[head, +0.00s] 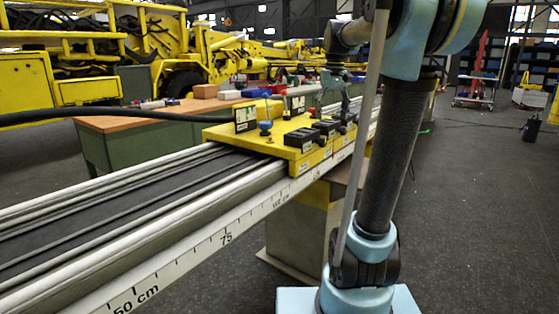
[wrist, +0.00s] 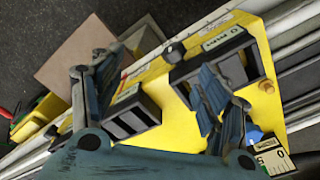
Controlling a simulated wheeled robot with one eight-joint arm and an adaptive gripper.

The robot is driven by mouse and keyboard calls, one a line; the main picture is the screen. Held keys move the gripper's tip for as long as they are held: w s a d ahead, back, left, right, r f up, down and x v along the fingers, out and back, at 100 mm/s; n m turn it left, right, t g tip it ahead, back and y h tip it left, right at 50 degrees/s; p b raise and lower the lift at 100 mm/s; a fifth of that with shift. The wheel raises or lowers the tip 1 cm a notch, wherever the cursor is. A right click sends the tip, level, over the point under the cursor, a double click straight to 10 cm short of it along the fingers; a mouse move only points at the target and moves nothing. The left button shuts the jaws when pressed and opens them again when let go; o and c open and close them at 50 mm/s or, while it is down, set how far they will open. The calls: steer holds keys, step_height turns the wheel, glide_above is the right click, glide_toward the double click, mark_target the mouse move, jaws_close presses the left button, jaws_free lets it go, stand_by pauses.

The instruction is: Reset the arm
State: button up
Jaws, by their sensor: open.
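My arm stands at the right of the head view, its dark tube rising from a light blue joint. My gripper (head: 336,98) is at the far right end of the yellow plate, partly hard to make out there. In the wrist view my gripper (wrist: 152,78) is open, its two blue-grey fingers apart over the yellow plate (wrist: 165,128). A black slotted block (wrist: 128,117) lies between the fingers, and another block (wrist: 232,70) is beside the right finger. I see nothing held; whether a finger touches a block I cannot tell.
The plate (head: 300,158) sits on a long rail (head: 110,225) with a centimetre scale. A workbench (head: 135,124) with tools and a brick-coloured block (head: 206,91) stands behind. Yellow machinery (head: 200,50) fills the back. Dark floor at right is mostly clear.

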steer(key=s+f+m+t, duration=0.1)
steer(key=s+f, duration=2.7)
steer(key=f, duration=0.1)
steer(key=shift+s+f, duration=0.35)
steer(key=shift+f, duration=0.05)
steer(key=shift+w+f, duration=0.2)
steer(key=shift+w, duration=0.25)
